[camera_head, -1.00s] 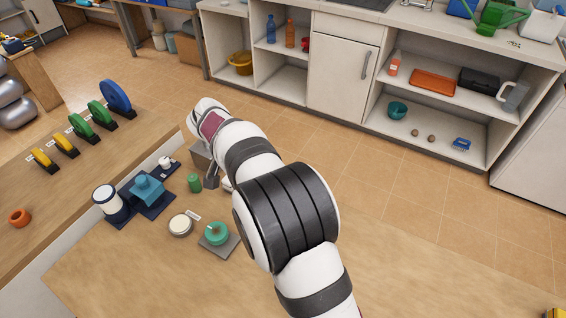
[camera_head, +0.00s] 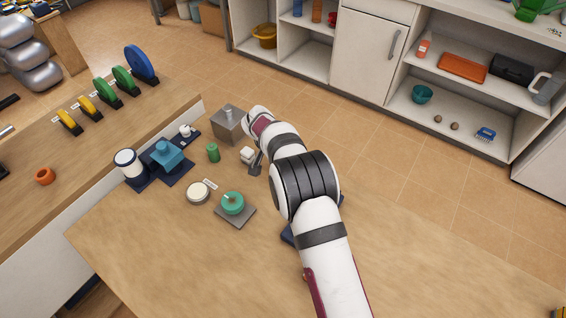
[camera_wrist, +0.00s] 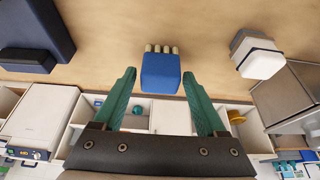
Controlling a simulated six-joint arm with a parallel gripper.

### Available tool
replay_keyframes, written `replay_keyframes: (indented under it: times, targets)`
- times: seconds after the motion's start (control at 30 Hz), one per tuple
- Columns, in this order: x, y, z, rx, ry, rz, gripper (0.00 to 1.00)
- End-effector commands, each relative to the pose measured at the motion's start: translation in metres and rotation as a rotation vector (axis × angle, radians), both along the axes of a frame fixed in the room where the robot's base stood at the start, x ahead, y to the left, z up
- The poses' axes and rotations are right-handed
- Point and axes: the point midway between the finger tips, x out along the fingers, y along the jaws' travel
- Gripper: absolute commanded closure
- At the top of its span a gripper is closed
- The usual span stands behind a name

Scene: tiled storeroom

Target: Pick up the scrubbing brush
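The scrubbing brush (camera_wrist: 160,72), a blue block with a row of beige bristle tufts at its far end, is on the wooden tabletop in the wrist view. My gripper (camera_wrist: 158,80) is open, with its two green fingers apart on either side of the brush in the picture. I see no contact, and the height gap is hard to judge. In the head view my arm hides this brush and the fingertips. A similar blue object with pale bristles (camera_head: 485,134) lies on the lower shelf at the right.
A white and grey block (camera_wrist: 259,58) and a metal box (camera_wrist: 291,95) stand right of the brush in the wrist view; a dark blue object (camera_wrist: 38,28) is at left. The front tabletop is clear.

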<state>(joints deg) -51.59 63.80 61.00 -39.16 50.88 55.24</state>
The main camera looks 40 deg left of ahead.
Motion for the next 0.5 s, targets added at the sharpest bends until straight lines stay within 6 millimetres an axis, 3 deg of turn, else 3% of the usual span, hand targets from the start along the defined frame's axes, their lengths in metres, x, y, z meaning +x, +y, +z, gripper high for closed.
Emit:
replay_keyframes:
  times: [0.03,0.37,0.5]
  targets:
    - [0.0,0.0,0.0001,0.0,0.0,0.0,0.37]
    - [-0.0001,0.0,0.0003,0.0,0.0,0.0,0.96]
    - [-0.0001,0.0,0.0004,0.0,0.0,0.0,1.0]
